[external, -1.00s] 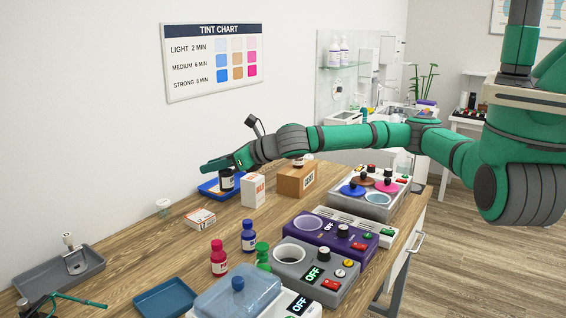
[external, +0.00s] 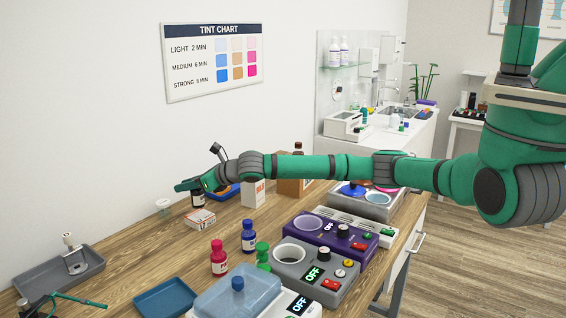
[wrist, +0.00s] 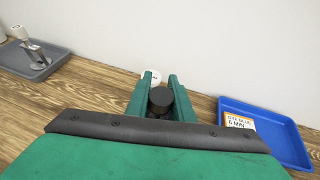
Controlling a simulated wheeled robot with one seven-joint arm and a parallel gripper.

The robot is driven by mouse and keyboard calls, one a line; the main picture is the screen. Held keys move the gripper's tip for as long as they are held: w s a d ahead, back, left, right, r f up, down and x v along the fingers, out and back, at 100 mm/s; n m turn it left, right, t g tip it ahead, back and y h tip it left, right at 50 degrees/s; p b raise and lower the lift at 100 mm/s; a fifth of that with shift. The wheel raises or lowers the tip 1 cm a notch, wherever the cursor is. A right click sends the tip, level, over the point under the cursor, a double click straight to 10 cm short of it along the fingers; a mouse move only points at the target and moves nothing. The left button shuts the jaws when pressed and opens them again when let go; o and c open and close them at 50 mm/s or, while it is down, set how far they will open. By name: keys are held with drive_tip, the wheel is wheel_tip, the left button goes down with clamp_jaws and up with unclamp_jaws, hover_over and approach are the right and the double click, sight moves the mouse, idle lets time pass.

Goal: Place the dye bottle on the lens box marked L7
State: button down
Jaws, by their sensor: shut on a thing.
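My gripper (external: 188,185) is shut on a dark dye bottle (external: 198,201) with a white label, held upright at the back left of the bench. In the wrist view its black cap (wrist: 160,98) sits between my two green fingers (wrist: 160,88). A small, flat white and orange lens box (external: 200,220) lies just in front of and below the bottle. Its mark looks like L7 but is small. The bottle's base is close to the box's back edge in the picture; I cannot tell if they touch. The box does not show in the wrist view.
A taller white box (external: 253,194) stands to the right. Red (external: 219,260) and blue (external: 248,238) bottles stand nearer the front.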

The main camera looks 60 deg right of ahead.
drive_tip(key=shift+f, duration=1.35)
drive_tip(key=shift+f, duration=0.2)
drive_tip(key=c, duration=1.5)
unclamp_jaws()
drive_tip(key=shift+c, duration=0.2)
drive_tip(key=shift+s, duration=0.1)
drive_tip(key=shift+r, duration=0.1)
drive_tip(key=shift+s+r, duration=0.1)
drive_tip(key=shift+r, duration=0.05)
drive_tip(key=v, duration=1.1)
drive_tip(key=shift+s+d, duration=0.15)
drive_tip(key=shift+s, duration=0.2)
